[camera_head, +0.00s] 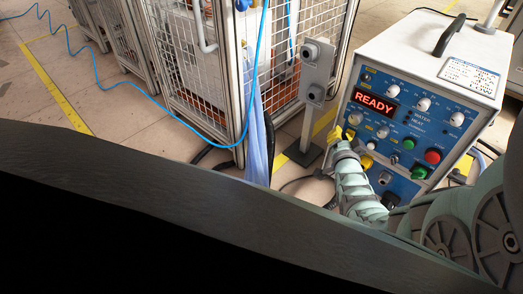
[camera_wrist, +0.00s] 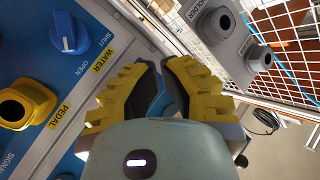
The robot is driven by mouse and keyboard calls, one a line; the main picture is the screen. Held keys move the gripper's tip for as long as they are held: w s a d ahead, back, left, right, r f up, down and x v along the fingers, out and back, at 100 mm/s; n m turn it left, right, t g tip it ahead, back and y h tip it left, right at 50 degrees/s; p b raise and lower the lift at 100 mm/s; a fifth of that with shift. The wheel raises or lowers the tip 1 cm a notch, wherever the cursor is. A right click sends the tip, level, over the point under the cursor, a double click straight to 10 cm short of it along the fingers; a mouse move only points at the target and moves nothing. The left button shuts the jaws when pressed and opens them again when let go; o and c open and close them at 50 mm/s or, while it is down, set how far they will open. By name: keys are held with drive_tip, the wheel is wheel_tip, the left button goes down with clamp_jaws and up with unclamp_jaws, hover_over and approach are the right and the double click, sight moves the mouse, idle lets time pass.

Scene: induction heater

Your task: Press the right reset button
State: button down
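The induction heater's blue control panel (camera_head: 400,125) shows a lit READY display (camera_head: 376,99). A red button (camera_head: 433,156) sits on the panel's right side. A green button (camera_head: 419,172) is below it and another green button (camera_head: 408,144) is to its left. No reset label is readable. My gripper (camera_head: 342,133) is at the panel's left edge, left of these buttons. In the wrist view, its yellow fingers (camera_wrist: 160,68) have a narrow gap between them with nothing held. The panel's edge shows behind them. I cannot tell whether a fingertip touches the panel.
The wrist view shows a blue knob (camera_wrist: 68,32) and a yellow PEDAL socket (camera_wrist: 25,104) left of the fingers. A grey holder post (camera_head: 317,75) stands left of the heater, before a mesh cage (camera_head: 270,45). A blue hose (camera_head: 248,95) hangs there. Open floor lies left.

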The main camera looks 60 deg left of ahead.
drive_tip(key=shift+s, duration=0.1)
drive_tip(key=shift+s+d+p, duration=0.25)
drive_tip(key=shift+s+p, duration=0.15)
drive_tip(key=shift+s, duration=0.25)
drive_tip(key=shift+s+d+p, duration=0.2)
drive_tip(key=shift+s+p, duration=0.1)
drive_tip(key=shift+s, duration=0.5)
drive_tip(key=shift+s+d+p, duration=0.15)
drive_tip(key=shift+s+p, duration=0.15)
drive_tip(key=shift+s, duration=0.5)
drive_tip(key=shift+s+d+p, duration=0.2)
drive_tip(key=shift+s+p, duration=0.1)
drive_tip(key=shift+s, duration=0.5)
drive_tip(key=shift+r, duration=0.15)
